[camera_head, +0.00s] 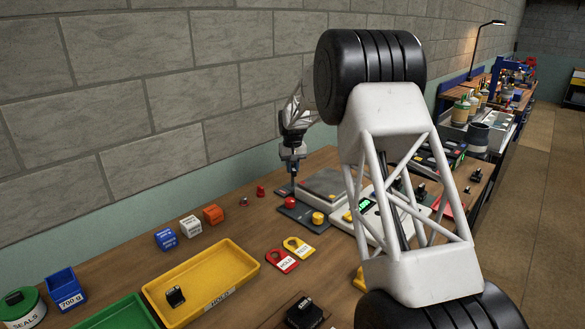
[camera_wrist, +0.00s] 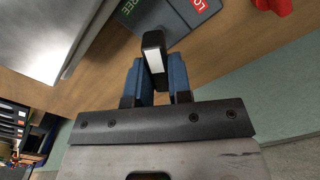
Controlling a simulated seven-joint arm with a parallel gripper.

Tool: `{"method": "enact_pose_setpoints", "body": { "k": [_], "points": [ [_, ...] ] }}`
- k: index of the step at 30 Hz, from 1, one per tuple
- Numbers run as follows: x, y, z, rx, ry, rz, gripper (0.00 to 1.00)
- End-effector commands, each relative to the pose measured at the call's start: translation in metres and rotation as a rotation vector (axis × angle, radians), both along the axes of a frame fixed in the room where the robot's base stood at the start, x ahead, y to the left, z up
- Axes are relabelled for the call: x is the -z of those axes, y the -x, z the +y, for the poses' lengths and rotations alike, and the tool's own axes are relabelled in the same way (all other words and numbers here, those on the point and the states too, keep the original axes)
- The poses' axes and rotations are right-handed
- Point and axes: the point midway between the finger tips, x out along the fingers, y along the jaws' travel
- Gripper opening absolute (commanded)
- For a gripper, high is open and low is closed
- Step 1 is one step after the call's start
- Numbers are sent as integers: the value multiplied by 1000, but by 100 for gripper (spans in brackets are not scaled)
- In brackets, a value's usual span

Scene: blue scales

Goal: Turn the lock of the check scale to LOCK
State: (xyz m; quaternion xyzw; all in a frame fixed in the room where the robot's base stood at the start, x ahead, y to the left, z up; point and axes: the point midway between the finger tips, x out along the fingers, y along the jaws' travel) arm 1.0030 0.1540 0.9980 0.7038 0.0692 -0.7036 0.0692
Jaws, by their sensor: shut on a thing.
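My gripper (camera_wrist: 160,82) is shut on the lock lever (camera_wrist: 153,45), a black handle with a white stripe. The lever stands between my two blue fingers, at the edge of a dark grey plate (camera_wrist: 168,22). In the wrist view, green lettering ending in "REE" lies left of the lever and a red label, cut off by the frame, lies to its right. The lever's exact setting cannot be told. In the head view my gripper (camera_head: 291,180) is down at the left side of the grey-pan scale (camera_head: 325,181); the lever is too small to make out there.
A red knob (camera_head: 291,202) and a yellow knob (camera_head: 318,217) stand in front of the scale. A white scale (camera_head: 345,219) with a green display is to the right, partly behind my arm. Red and yellow tags (camera_head: 282,261) and a yellow tray (camera_head: 238,254) lie nearer. The wall is close behind.

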Motion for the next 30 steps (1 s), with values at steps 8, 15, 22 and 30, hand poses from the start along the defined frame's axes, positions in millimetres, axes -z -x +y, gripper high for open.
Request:
{"method": "enact_pose_setpoints", "body": {
  "k": [8, 15, 22, 30],
  "points": [
    [0, 0, 0, 260, 0, 0, 0],
    [-1, 0, 0, 488, 0, -1, 0],
    [0, 0, 0, 701, 0, 0, 0],
    [0, 0, 0, 895, 0, 1, 0]
  ]
}}
